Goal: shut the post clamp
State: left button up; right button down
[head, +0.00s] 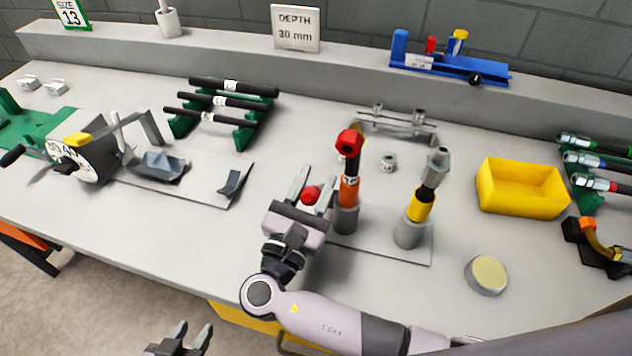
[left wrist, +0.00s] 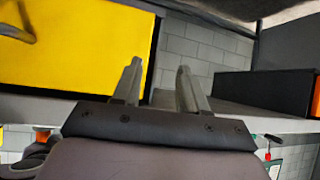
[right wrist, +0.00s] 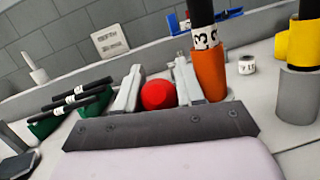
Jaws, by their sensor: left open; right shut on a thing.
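A grey post (head: 346,218) stands on a light plate and holds an upright hose with an orange sleeve (head: 349,190) and a red fitting on top. My right gripper (head: 315,181) is just left of this post, shut on a red ball knob (head: 311,196). The red knob sits between the fingers in the right wrist view (right wrist: 158,95), beside the orange sleeve (right wrist: 209,75). Whatever joins the knob to the post is hidden. My left gripper (head: 189,336) is open and empty, low at the bottom edge, off the table.
A second grey post (head: 409,233) holds a yellow-sleeved hose to the right. A yellow bin (head: 520,187) and a round tin (head: 487,275) stand further right. A green rack (head: 245,133) with black hoses and a crimper (head: 85,150) are at left. A metal rack stands behind.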

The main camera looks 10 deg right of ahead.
dwell(0.4)
jog(key=c, duration=1.1)
grip_release()
jog(key=shift+f, duration=0.1)
